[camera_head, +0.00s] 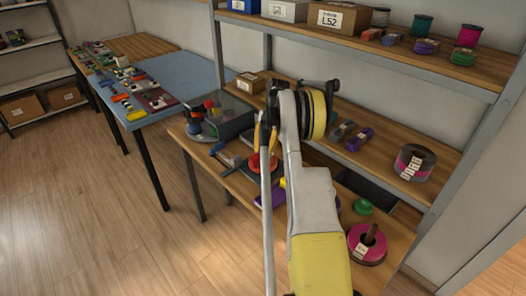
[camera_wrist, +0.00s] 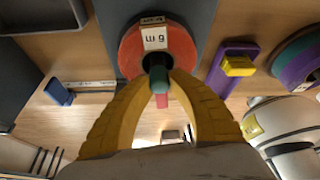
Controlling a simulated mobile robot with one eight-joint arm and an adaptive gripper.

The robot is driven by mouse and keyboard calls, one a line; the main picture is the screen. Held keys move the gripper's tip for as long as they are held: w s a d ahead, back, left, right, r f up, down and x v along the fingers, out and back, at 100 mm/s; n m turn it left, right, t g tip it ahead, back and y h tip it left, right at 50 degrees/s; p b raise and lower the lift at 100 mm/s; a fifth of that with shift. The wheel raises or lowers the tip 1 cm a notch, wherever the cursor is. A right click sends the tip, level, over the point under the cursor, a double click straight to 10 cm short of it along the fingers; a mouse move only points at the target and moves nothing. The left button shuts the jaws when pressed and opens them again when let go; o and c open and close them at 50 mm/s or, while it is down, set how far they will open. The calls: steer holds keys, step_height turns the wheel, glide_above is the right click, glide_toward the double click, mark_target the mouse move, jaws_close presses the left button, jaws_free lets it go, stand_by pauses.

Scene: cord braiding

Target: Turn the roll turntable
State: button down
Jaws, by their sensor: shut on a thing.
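The red-orange round roll turntable (camera_wrist: 183,47) with a white label is at the top middle of the wrist view. It also shows on the workbench in the head view (camera_head: 255,163), partly hidden by my arm. A small green knob-like piece (camera_wrist: 159,84) stands in front of its dark centre, with a pink bit below. My gripper (camera_wrist: 160,76) has its yellow fingertips shut around the green piece. In the head view my gripper (camera_head: 265,148) points down over the turntable. Whether the green piece is fixed to the turntable is hidden.
A purple block with a yellow top (camera_wrist: 237,66) lies close right of the turntable. A magenta spool (camera_head: 368,243) and a green disc (camera_head: 362,206) are at the bench's right. A shelf (camera_head: 400,165) stands behind. A blue table (camera_head: 180,75) is at left.

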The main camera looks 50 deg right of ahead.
steer(key=shift+n, duration=0.3)
stand_by(0.5)
steer(key=c, duration=1.2)
jaws_free()
steer(key=v, duration=1.2)
steer(key=shift+w, duration=0.15)
